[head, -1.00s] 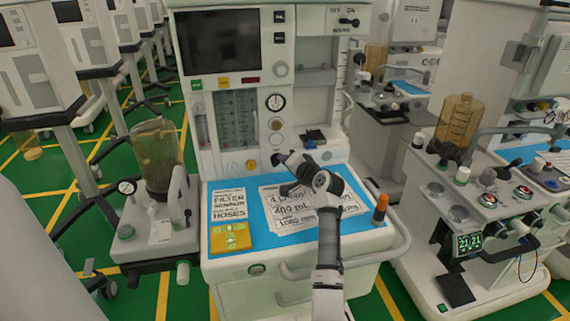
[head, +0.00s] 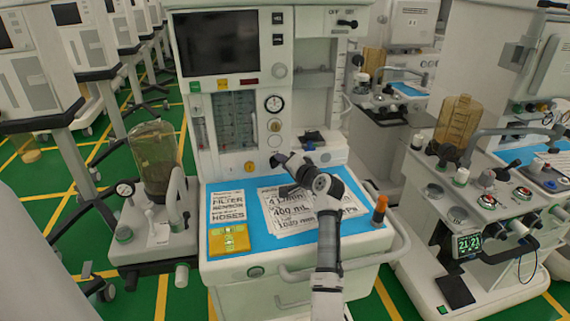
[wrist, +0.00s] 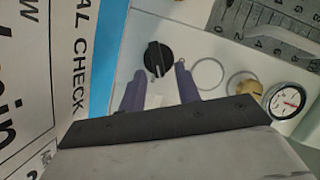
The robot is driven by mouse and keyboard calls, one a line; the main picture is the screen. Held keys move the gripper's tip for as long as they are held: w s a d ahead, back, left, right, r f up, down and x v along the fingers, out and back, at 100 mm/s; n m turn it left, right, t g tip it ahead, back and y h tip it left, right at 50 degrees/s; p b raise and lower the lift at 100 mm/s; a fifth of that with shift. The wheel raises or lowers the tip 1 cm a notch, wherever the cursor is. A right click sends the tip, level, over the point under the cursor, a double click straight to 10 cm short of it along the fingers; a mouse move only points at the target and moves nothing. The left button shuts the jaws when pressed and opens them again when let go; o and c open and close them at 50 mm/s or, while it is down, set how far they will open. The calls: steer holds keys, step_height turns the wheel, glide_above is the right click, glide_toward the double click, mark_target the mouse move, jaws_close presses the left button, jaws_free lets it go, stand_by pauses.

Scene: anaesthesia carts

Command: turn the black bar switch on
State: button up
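A black round switch with a raised bar (wrist: 157,58) sits on the pale panel in the wrist view. It lies just beyond the tips of my gripper (wrist: 160,76), roughly in line with the gap between the two purple fingers. The fingers are apart and nothing is between them; I see no contact with the switch. In the head view my gripper (head: 279,172) is at the foot of the machine's front panel, above the blue worktop, and I cannot make out this switch clearly there. Another black bar handle (head: 347,23) lies level at the machine's upper right, under small lettering.
A pressure gauge (head: 273,103) and brass knob (wrist: 243,84) are near the switch. A dark block (head: 313,137) stands on the ledge right of my gripper.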

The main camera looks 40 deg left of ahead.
steer(key=b+v, duration=0.3)
steer(key=v, duration=1)
steer(key=shift+s+d, duration=0.15)
steer(key=shift+d, duration=0.25)
